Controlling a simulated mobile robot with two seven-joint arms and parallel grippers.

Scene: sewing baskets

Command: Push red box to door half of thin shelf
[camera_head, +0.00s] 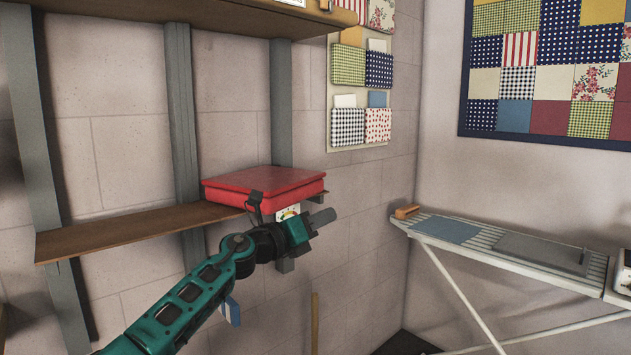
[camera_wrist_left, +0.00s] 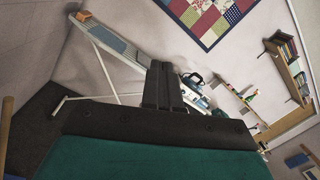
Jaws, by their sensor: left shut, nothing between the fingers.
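A flat red box (camera_head: 264,189) with a dark latch lies on the right part of the thin brown shelf (camera_head: 140,229) on the left wall. The shelf's left part is bare. My left gripper (camera_head: 322,218) is shut and empty, just below and in front of the box's right side, with its fingers pointing right. I cannot tell whether it touches the box. In the left wrist view the shut fingers (camera_wrist_left: 164,88) show with nothing between them, and the red box is not seen there. My right gripper is not in view.
A higher wooden shelf (camera_head: 190,16) runs above. A wall pocket organizer (camera_head: 360,90) hangs right of the box. An ironing board (camera_head: 500,245) stands at the right, under a patchwork quilt (camera_head: 550,70). Grey uprights back the shelf. Open space lies between shelf and board.

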